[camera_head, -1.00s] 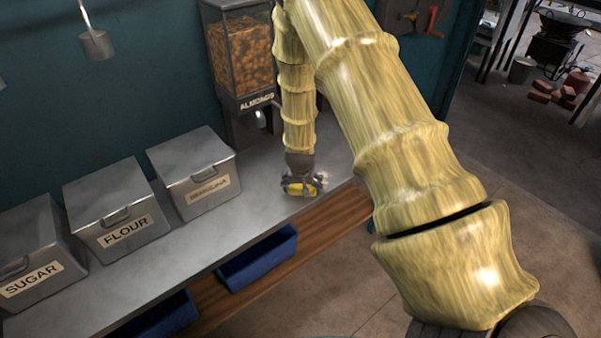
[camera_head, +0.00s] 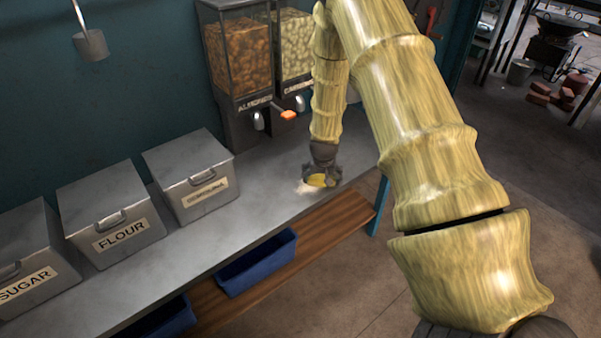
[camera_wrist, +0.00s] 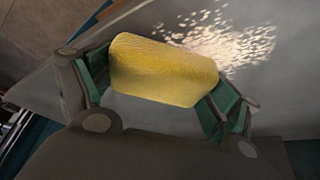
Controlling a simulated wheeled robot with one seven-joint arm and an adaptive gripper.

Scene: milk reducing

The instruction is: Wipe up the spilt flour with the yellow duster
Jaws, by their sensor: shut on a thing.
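The yellow duster (camera_wrist: 165,72) is held between the green-padded fingers of my gripper (camera_wrist: 158,82) in the wrist view. In the head view the duster (camera_head: 317,181) shows under my gripper (camera_head: 322,178), low over the metal counter near its front edge. The spilt flour (camera_wrist: 228,38) is a pale, speckled patch on the counter, just beyond the duster in the wrist view. In the head view the flour (camera_head: 305,188) shows at the left of my gripper, partly hidden by it. I cannot tell whether the duster touches the counter.
Metal bins labelled SUGAR (camera_head: 35,262), FLOUR (camera_head: 112,212) and a third (camera_head: 190,178) stand on the counter (camera_head: 255,205) at left. Dispensers of almonds (camera_head: 238,60) and another food (camera_head: 293,45) stand behind my gripper. A blue crate (camera_head: 257,262) sits on the shelf below.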

